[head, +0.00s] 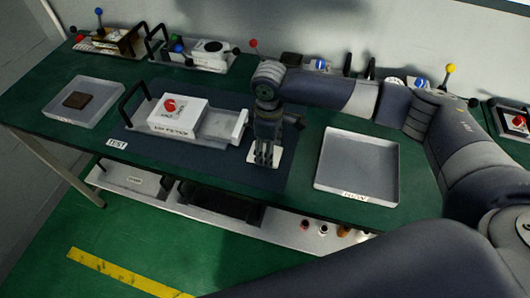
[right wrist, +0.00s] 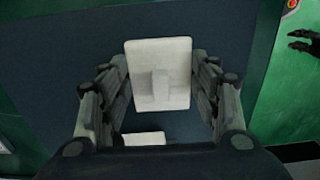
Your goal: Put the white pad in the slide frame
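The white pad (head: 276,158) is a flat rectangle at the right part of the dark blue mat. In the right wrist view the pad (right wrist: 135,58) has a raised block at its middle. My right gripper (head: 264,162) points down over the pad. In the right wrist view its fingers (right wrist: 160,92) are wide apart, one on each side, with gaps beside the block. The slide frame (head: 217,124) sticks out to the right from a white box with a red knob (head: 178,117), left of the gripper. A dark claw, apparently my left gripper (right wrist: 305,43), shows at the right wrist view's edge.
A white tray (head: 357,168) marked NEW stands right of the mat and looks empty. Several devices with coloured levers line the back. Bare mat lies around the pad.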

